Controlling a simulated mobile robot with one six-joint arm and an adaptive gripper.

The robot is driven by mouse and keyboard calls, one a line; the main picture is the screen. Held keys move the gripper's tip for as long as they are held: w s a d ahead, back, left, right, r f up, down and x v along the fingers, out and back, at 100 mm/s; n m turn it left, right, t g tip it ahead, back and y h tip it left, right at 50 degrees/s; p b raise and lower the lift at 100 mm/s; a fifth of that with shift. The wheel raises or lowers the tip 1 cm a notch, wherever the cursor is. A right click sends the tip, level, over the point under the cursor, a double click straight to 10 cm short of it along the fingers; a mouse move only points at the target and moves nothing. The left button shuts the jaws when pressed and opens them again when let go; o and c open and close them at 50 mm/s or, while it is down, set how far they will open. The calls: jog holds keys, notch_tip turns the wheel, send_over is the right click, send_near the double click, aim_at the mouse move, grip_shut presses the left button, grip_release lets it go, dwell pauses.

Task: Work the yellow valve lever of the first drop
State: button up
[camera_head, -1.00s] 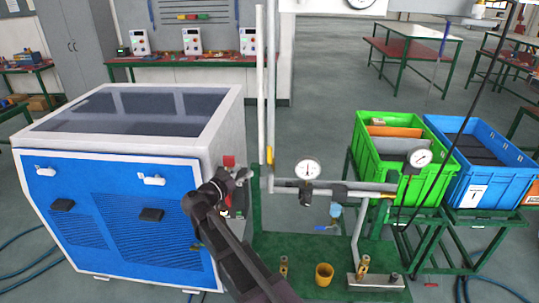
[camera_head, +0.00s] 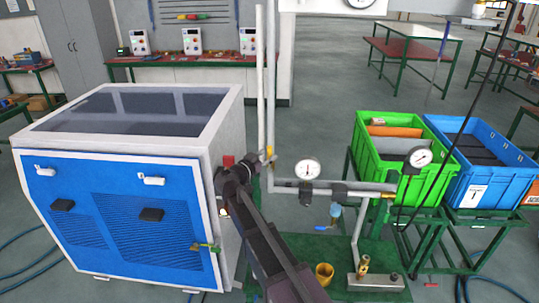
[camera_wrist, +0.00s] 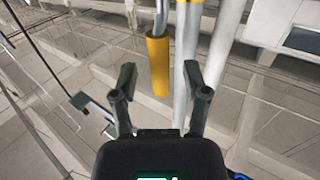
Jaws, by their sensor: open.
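The yellow valve lever (camera_wrist: 158,65) hangs along the pale upright pipes in the wrist view. In the head view, a small yellow part (camera_head: 269,153) shows on the pipe, with my gripper (camera_head: 258,165) close to its left. In the wrist view my gripper (camera_wrist: 160,75) is open, with one dark finger on each side of the lever in the picture. The lever's lower end shows between the fingers, and a grey pipe (camera_wrist: 190,90) runs near the right finger. I see no finger touching the lever; how deep it lies between them I cannot tell.
A white and blue cabinet (camera_head: 120,215) stands close left of my arm. A pressure gauge (camera_head: 308,169) and horizontal pipe (camera_head: 350,188) lie to the right. A yellow cup (camera_head: 324,273) stands on the green base. A green crate (camera_head: 375,165) and blue crate (camera_head: 500,165) are farther right.

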jog(key=shift+w+d, duration=0.45)
jog(key=shift+w, duration=0.15)
grip_shut()
jog(key=shift+a, duration=0.15)
